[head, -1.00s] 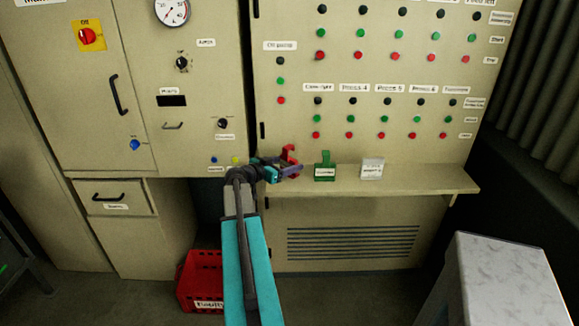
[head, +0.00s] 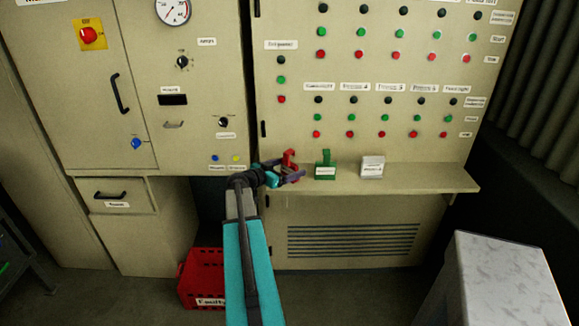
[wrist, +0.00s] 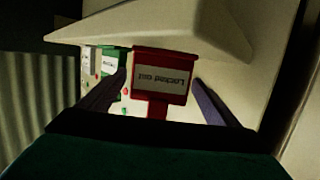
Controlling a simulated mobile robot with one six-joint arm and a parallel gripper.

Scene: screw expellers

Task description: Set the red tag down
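The red tag (head: 291,158), with a white label reading "Locked out" and a narrower stem, is at the left end of the beige shelf (head: 420,178). In the wrist view the tag (wrist: 163,75) appears upside down, its label block against the shelf (wrist: 160,30). My gripper (head: 290,172) is around the tag. Its two purple fingers (wrist: 160,82) stand apart on either side, with gaps beside the stem. The exact contact of the tag's base with the shelf is partly hidden by my gripper in the head view.
A green tag (head: 325,166) and a white tag (head: 372,166) stand to the right on the shelf. Behind is a panel of buttons (head: 383,117). A red crate (head: 203,280) is on the floor. A grey marble-topped block (head: 505,280) stands at front right. The shelf's right part is clear.

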